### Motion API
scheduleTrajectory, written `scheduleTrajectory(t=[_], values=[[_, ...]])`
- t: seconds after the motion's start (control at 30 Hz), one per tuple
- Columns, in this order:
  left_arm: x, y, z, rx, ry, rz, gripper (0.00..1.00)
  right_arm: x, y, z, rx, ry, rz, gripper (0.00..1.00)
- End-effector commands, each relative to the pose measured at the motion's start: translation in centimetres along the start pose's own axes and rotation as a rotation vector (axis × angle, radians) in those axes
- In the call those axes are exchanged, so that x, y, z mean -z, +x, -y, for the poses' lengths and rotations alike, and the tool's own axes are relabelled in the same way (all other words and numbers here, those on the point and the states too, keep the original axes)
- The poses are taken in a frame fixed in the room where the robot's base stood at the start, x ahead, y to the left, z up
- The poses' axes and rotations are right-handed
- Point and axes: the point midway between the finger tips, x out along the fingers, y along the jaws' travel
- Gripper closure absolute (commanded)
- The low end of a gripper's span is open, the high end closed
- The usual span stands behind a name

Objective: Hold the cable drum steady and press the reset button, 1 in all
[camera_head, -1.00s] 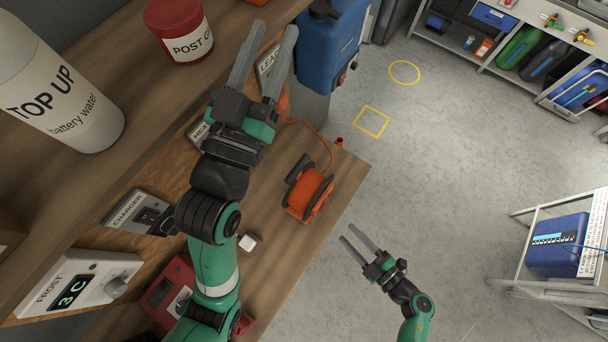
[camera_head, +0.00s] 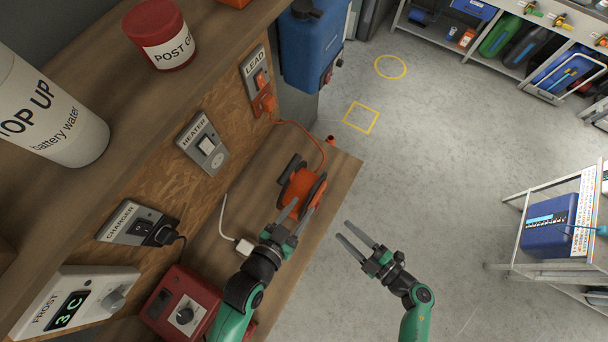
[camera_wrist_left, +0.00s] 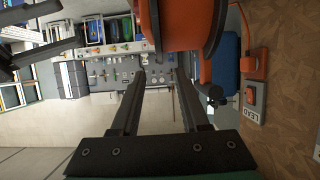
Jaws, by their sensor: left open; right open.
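The orange cable drum (camera_head: 299,189) with dark flanges stands on the wooden bench, its orange cable running up to the lead socket (camera_head: 262,92). My left gripper (camera_head: 298,210) is open at the drum's near side. In the left wrist view the drum (camera_wrist_left: 190,22) fills the top, above the tips of my open left gripper (camera_wrist_left: 161,75), with nothing visibly clamped. Whether the fingers touch it I cannot tell. My right gripper (camera_head: 347,229) is open and empty, right of the drum, over the floor beyond the bench edge. I cannot make out a reset button on the drum.
A white plug (camera_head: 245,247) and red box (camera_head: 181,305) lie near my left arm. Heater (camera_head: 203,143) and charger (camera_head: 140,222) switches line the back panel. A blue container (camera_head: 310,48) stands beyond the bench.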

Motion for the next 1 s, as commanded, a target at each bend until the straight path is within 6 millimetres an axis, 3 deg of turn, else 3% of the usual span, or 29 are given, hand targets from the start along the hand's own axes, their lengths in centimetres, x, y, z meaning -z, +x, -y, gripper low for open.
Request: scheduleTrajectory(t=[0.5, 0.7, 0.97, 1.0], values=[[0.2, 9.5, 0.0, 0.0, -0.001, -0.001, 0.55, 0.0, 0.0, 0.0, 0.0, 0.0, 0.0, 0.5], [0.2, 11.0, 0.1, 0.001, 0.0, -0.003, 0.55, 0.0, 0.0, 0.0, 0.0, 0.0, 0.0, 0.5], [0.2, 11.2, 0.1, 0.001, -0.001, -0.002, 0.55, 0.0, 0.0, 0.0, 0.0, 0.0, 0.0, 0.5], [0.2, 11.2, 0.1, 0.001, -0.001, -0.002, 0.59, 0.0, 0.0, 0.0, 0.0, 0.0, 0.0, 0.5]])
